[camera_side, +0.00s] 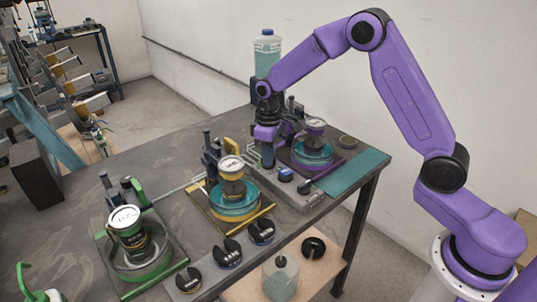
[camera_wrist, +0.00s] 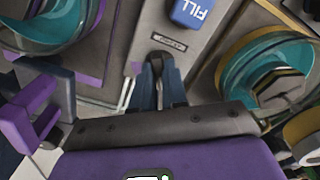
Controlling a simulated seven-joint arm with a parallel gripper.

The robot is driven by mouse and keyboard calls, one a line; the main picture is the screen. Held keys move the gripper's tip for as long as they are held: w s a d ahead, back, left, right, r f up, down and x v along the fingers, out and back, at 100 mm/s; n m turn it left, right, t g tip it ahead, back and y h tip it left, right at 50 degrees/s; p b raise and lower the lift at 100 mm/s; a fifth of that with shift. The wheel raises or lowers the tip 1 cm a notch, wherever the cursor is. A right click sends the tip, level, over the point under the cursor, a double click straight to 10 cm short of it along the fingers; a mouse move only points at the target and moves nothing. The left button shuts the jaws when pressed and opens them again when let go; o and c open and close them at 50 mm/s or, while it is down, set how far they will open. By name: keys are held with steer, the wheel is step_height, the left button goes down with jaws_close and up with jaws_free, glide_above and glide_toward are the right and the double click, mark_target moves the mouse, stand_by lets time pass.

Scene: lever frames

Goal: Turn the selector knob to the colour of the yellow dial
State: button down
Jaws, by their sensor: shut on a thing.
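My gripper (camera_side: 268,158) is low over the grey control panel (camera_side: 304,202) in the side view. In the wrist view its dark fingers (camera_wrist: 158,88) are closed around the small selector knob (camera_wrist: 157,64), beside a small label plate. The fingers cover most of the knob, and I cannot read which colour it points to. The yellow dial (camera_side: 231,163) has a white face with a yellow rim. It stands over a teal-filled round dish on a yellow-edged tray (camera_side: 264,211), in the middle of the table.
A blue FILL button (camera_wrist: 192,11) is near the fingers. A purple-rimmed dial (camera_side: 316,123) stands behind right, and a green one (camera_side: 125,217) front left. Several black round knobs (camera_side: 228,253) are near the front edge. A teal mat (camera_side: 354,173) lies clear at right.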

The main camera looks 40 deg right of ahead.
steer(key=m, duration=0.6)
steer(key=shift+m, duration=0.3)
stand_by(0.4)
steer(key=c, duration=1.2)
jaws_free()
steer(key=shift+o, duration=0.2)
step_height(320, 180, up, 18)
steer(key=shift+f, duration=0.25)
